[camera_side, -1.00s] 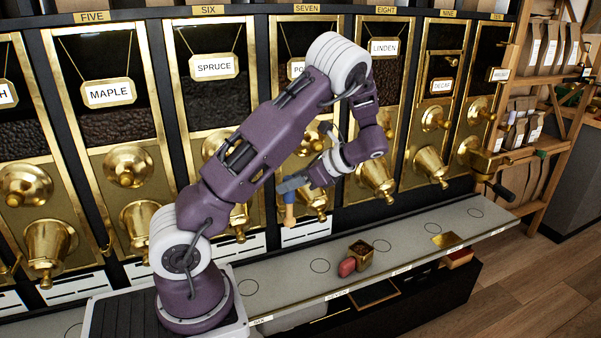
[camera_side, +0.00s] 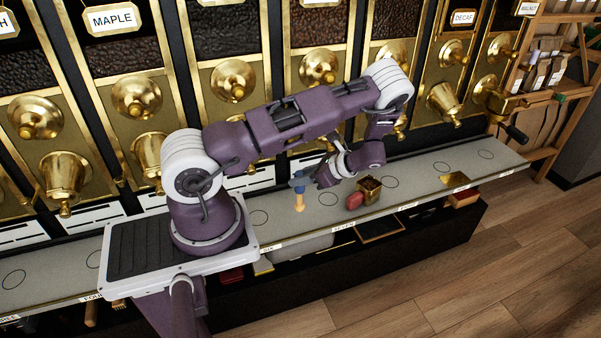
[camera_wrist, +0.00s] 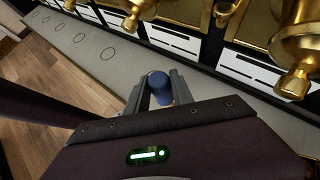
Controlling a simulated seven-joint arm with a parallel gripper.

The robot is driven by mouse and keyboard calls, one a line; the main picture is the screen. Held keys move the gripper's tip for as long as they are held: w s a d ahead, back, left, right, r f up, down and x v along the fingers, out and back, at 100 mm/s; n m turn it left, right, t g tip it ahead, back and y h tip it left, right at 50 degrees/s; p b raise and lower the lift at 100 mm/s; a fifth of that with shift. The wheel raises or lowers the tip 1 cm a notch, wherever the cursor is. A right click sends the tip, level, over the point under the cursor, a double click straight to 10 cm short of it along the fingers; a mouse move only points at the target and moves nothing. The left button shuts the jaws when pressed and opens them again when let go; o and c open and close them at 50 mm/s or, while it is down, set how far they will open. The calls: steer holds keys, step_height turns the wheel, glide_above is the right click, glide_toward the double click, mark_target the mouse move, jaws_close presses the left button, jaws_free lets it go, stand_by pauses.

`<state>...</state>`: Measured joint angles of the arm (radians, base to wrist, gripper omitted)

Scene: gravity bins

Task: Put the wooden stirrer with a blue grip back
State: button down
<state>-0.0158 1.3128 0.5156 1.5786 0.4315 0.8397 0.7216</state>
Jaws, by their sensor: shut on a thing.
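My gripper (camera_side: 299,182) is shut on the wooden stirrer's blue grip (camera_side: 299,179). The stirrer (camera_side: 299,203) hangs about upright, with its pale wooden part pointing down over the grey shelf (camera_side: 325,218). I cannot tell whether its lower end touches the shelf. In the wrist view the round blue top of the grip (camera_wrist: 159,87) sits between the two fingers (camera_wrist: 160,98), and the wooden part is mostly hidden below it.
A brass tin (camera_side: 370,189) and a red object (camera_side: 355,201) stand on the shelf just right of the stirrer. Brass bin spouts (camera_side: 148,154) line the wall behind. Several circles mark the shelf.

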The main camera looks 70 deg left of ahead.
mark_target(301, 195)
steer(key=shift+f, duration=3.55)
steer(key=c, duration=1)
jaws_free()
steer(key=v, duration=0.7)
